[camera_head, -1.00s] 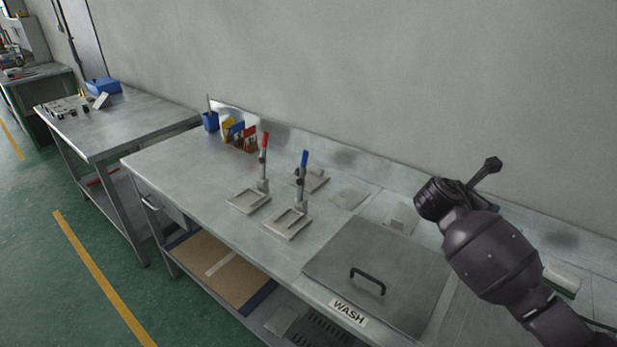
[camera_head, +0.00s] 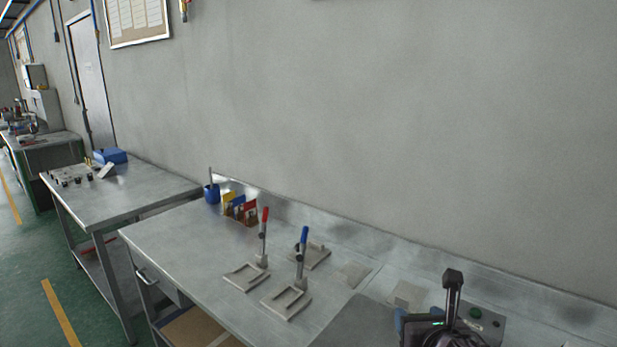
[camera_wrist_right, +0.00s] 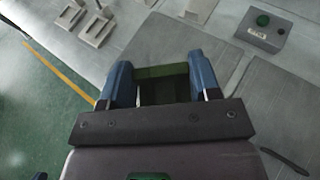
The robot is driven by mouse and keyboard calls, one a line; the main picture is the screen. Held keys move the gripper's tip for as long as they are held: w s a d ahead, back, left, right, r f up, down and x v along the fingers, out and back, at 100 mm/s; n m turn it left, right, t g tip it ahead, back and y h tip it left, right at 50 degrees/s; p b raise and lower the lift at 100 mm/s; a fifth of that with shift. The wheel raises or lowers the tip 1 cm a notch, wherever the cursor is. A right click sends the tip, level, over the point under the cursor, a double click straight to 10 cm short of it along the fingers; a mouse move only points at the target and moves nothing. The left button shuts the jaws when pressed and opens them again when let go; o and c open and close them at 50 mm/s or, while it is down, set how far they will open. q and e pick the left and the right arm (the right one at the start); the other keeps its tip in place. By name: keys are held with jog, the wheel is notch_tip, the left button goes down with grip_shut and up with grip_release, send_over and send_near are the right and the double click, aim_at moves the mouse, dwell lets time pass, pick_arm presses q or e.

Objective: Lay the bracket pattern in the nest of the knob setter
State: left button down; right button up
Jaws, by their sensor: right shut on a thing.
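My right gripper (camera_wrist_right: 160,62) is shut on a dark green piece, which I take for the bracket pattern (camera_wrist_right: 160,73); it spans the blue fingers in the right wrist view. In the head view the right gripper (camera_head: 412,318) is low at the right, over the bench, and the pattern is not clear there. Each has a flat pale tray-like base, and both look empty. I cannot tell which is the knob setter. My left gripper is not in view.
A control box (camera_wrist_right: 262,27) with a green button stands right of the gripper. A second table (camera_head: 130,195) stands further left. The bench left of the red-handled device is clear.

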jog(key=s+f, duration=0.1)
jog(key=f, duration=0.1)
jog(key=s+d+f, duration=0.1)
jog(key=s+f, duration=0.1)
jog(key=shift+s+d+f, duration=0.1)
jog(key=shift+s+d, duration=0.05)
jog(key=shift+s, duration=0.1)
